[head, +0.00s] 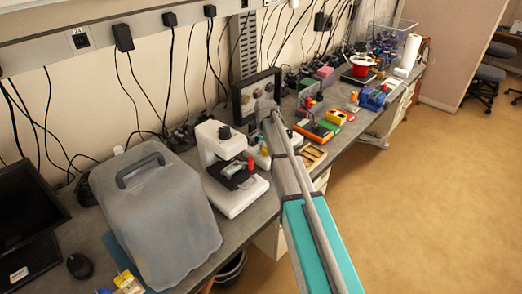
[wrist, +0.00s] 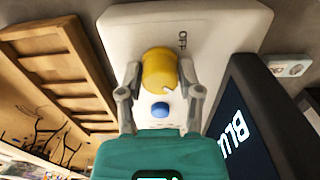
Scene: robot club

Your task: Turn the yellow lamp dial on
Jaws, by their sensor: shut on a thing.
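The yellow lamp dial (wrist: 157,62) is on a white panel (wrist: 215,22) in the wrist view. A small white mark shows on the dial near its lower right edge. A blue button (wrist: 160,109) sits just below the dial. My gripper (wrist: 159,72) is shut on the dial, one finger at each side. In the head view my arm reaches over the bench and hides most of the lamp area.
A dark box with white lettering (wrist: 238,120) stands close on the right in the wrist view, and a wooden tray (wrist: 62,65) lies on the left. In the head view a white microscope (head: 222,150) and a grey covered case (head: 155,215) stand left of my arm.

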